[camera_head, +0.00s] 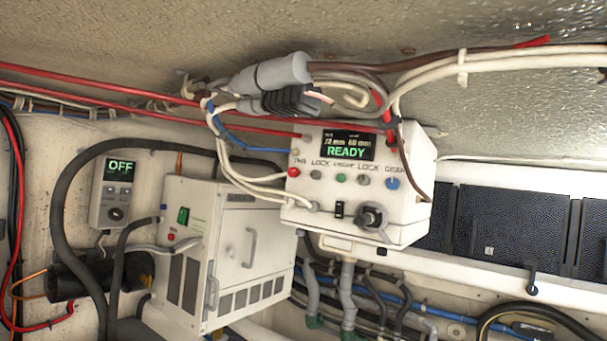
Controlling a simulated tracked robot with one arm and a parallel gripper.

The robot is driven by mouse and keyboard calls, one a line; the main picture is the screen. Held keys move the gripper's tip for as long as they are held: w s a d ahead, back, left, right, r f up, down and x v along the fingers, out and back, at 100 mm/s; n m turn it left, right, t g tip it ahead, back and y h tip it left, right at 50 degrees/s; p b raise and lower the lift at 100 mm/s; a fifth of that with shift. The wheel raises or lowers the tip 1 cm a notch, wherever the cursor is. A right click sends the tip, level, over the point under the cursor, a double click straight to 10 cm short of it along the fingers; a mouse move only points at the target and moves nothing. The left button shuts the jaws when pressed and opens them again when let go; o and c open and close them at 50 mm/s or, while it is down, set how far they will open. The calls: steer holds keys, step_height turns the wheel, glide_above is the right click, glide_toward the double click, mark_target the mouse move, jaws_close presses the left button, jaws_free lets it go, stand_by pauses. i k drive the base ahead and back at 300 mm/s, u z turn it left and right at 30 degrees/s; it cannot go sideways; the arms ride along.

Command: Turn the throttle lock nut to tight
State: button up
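A white control box (312,207) hangs tilted in the middle of the view. Its small screen (347,145) reads "READY" in green under smaller white text that looks like two millimetre values. Below the screen is a row of small coloured buttons or lamps; two of their labels look like "LOCK". A dark grey knob-like part (371,217) sticks out at the box's lower right, beside a small black switch (339,209). I cannot tell which part is the throttle lock nut, or whether any nut is tight. My gripper is not in view.
Cables and grey connectors (272,74) crowd the box's top and left side. A white vented cabinet (232,250) stands lower left. A small grey unit (116,193) reading "OFF" is on the left wall. Dark panels (513,224) lie at right. Hoses run below.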

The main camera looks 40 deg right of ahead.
mark_target(315, 175)
steer(key=i, duration=0.85)
